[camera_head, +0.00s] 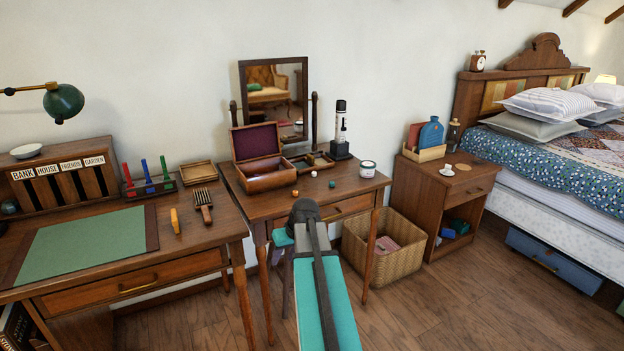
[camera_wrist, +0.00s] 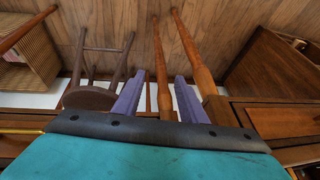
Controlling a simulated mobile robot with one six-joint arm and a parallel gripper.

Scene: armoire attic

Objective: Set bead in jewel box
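The jewel box (camera_head: 266,183) is a wooden box on the dressing table (camera_head: 240,191). Its purple-lined lid (camera_head: 255,141) stands open at the back. No bead shows in the wrist view.
A wicker basket (camera_head: 400,266) and nightstand (camera_head: 432,195) are at right.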

